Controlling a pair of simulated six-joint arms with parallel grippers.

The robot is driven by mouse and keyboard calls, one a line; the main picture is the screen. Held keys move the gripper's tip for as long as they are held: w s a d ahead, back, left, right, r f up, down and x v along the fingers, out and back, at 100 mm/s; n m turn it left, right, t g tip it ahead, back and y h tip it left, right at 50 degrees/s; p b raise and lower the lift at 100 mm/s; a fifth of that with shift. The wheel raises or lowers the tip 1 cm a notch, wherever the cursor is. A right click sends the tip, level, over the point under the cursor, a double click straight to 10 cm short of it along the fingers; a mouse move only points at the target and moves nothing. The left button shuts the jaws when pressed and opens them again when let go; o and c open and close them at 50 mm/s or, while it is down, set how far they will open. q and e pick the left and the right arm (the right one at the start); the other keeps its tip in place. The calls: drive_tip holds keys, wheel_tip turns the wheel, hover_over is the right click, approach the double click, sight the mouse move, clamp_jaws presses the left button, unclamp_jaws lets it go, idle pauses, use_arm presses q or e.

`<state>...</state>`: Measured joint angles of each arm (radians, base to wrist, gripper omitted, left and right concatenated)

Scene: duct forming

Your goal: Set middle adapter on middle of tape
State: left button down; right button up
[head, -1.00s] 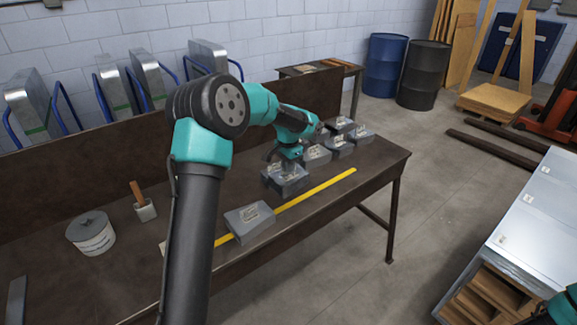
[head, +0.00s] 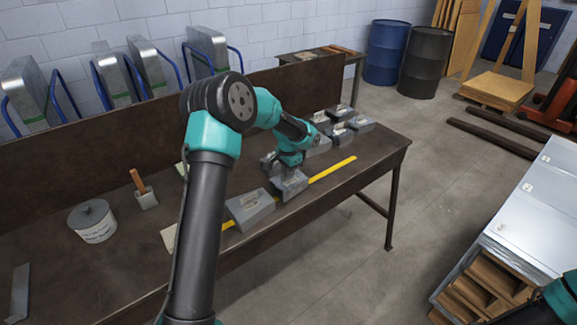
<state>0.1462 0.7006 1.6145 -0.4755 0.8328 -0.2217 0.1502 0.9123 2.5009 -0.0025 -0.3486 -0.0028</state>
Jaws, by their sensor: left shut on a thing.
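A yellow tape (head: 331,170) lies along the front part of the brown workbench. My left gripper (head: 289,173) is shut on a grey adapter (head: 290,186), which is over the middle stretch of the tape; I cannot tell whether it touches the bench. Another grey adapter (head: 250,209) sits on the tape to the left of the held one. Several more grey adapters (head: 341,131) stand grouped at the right back of the bench. My right gripper is not in view; only a piece of my right arm shows at the lower right corner.
A metal-topped unit (head: 535,200) stands at the right.

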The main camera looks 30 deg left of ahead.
use_arm(q)
drive_tip(key=shift+f, duration=0.7)
drive_tip(key=c, duration=1.2)
unclamp_jaws()
wheel_tip(320, 180, up, 18)
drive_tip(key=shift+f, duration=0.25)
drive_tip(key=shift+f, duration=0.15)
